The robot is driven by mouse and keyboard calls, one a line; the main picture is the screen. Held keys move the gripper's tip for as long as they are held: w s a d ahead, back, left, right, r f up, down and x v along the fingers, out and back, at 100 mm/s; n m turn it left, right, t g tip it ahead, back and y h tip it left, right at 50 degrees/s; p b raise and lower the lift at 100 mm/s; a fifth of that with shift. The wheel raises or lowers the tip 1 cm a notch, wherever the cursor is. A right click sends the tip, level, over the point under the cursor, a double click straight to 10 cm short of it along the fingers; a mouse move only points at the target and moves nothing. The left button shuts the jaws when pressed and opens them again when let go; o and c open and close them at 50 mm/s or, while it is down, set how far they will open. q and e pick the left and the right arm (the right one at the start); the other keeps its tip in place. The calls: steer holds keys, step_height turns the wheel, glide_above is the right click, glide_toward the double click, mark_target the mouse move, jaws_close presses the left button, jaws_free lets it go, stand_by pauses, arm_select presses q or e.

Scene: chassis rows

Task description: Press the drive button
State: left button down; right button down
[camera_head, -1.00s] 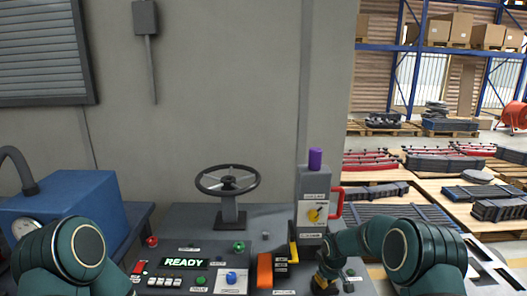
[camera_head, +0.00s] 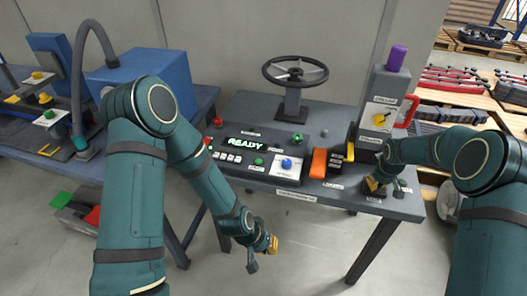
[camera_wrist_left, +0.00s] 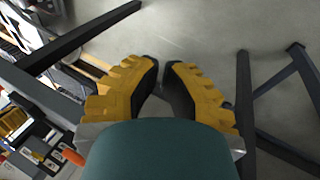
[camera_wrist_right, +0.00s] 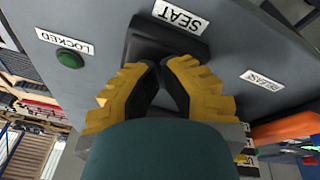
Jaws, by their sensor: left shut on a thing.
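The console (camera_head: 250,108) carries a lit READY display (camera_head: 246,143), a small green button (camera_head: 258,161), a blue knob (camera_head: 287,164), a larger green knob (camera_head: 297,138) and a row of white buttons (camera_head: 225,156). Most labels are too small to read, so I cannot tell which is the drive button. My left gripper (camera_head: 264,252) hangs below and in front of the console edge, apart from it. In the left wrist view its fingers (camera_wrist_left: 160,68) are closed, but no held thing can be made out. My right gripper (camera_wrist_right: 163,65) is at a black block (camera_wrist_right: 155,40) labelled SEAT; its grip is unclear.
An orange lever (camera_head: 318,163) stands between the blue knob and my right gripper. A steering wheel (camera_head: 295,70) and a post with a purple top (camera_head: 397,57) rise behind. A blue machine (camera_head: 150,75) is on the left bench. Floor before the console is clear.

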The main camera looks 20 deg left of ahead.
steer(key=shift+f, duration=0.1)
arm_select(q)
steer(key=shift+m+t+h, duration=0.4)
steer(key=shift+m+t, duration=0.1)
steer(key=shift+t, duration=0.2)
steer(key=w+a+r, duration=0.1)
steer(key=w+r, duration=0.1)
steer(key=w, duration=0.4)
steer(key=w+a+r, duration=0.1)
steer(key=w+r, duration=0.2)
steer(key=w, duration=0.2)
steer(key=w+a+r, duration=0.1)
steer(key=w+r, duration=0.1)
steer(key=w, duration=0.4)
steer(key=shift+w+a+r, duration=0.1)
steer(key=shift+w+r, duration=0.2)
steer(key=shift+r, duration=0.1)
step_height(320, 180, up, 12)
steer(key=m+t, duration=0.1)
glide_above(259, 162)
steer(key=d, duration=0.1)
steer(key=shift+w+d+r+h, duration=0.15)
steer(key=shift+w+r+h, duration=0.05)
steer(key=shift+w+h, duration=0.25)
steer(key=shift+f, duration=4.4)
steer(key=c, duration=1.7)
jaws_free()
jaws_close()
